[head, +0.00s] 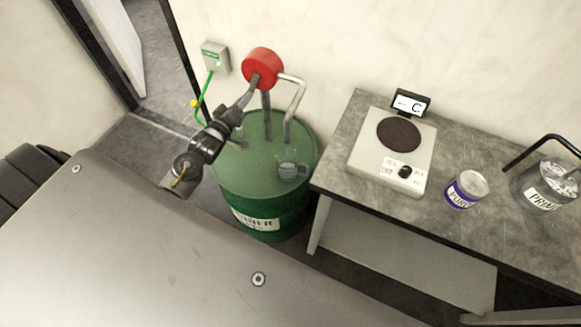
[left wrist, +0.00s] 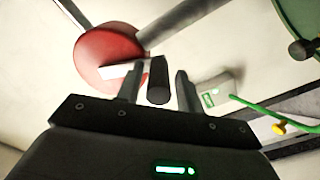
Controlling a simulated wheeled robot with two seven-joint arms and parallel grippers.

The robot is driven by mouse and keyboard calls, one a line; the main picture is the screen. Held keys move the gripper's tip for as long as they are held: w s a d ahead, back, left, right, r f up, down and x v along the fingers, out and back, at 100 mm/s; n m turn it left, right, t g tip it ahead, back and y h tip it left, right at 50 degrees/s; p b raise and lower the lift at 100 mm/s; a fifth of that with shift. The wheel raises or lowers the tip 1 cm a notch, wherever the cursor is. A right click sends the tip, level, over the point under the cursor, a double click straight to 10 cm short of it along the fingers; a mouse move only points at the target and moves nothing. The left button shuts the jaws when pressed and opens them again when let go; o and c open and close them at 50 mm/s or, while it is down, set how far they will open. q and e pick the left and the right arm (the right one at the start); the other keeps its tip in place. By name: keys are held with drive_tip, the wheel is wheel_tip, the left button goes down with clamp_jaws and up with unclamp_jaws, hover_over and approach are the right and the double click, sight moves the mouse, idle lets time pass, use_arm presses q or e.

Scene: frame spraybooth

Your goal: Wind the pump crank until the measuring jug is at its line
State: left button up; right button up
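The red round pump head (head: 262,66) stands on a pipe above the green drum (head: 235,190), with a grey spout (head: 296,100) bending down at its right. The clear measuring jug (head: 289,170) stands on the drum top below the spout; its liquid level and line are too small to read. My left gripper (head: 249,92) is at the pump's front. In the left wrist view the black crank handle (left wrist: 158,82) is between its two fingers, with visible gaps on both sides. The pale crank arm (left wrist: 118,70) crosses the red pump head. My right gripper is not in view.
A green-fronted wall box (head: 215,57) with a green cable (head: 200,100) is left of the pump. The bench (head: 345,110) at right holds a hot plate (head: 365,155), a purple-labelled can (head: 466,189) and a primer can (head: 545,190). A grey surface (head: 150,260) fills the foreground.

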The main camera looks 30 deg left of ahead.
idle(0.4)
use_arm(q)
drive_tip(key=shift+d+p, duration=0.1)
drive_tip(key=shift+p, duration=0.25)
drive_tip(key=c, duration=0.6)
drive_tip(key=shift+r, duration=0.1)
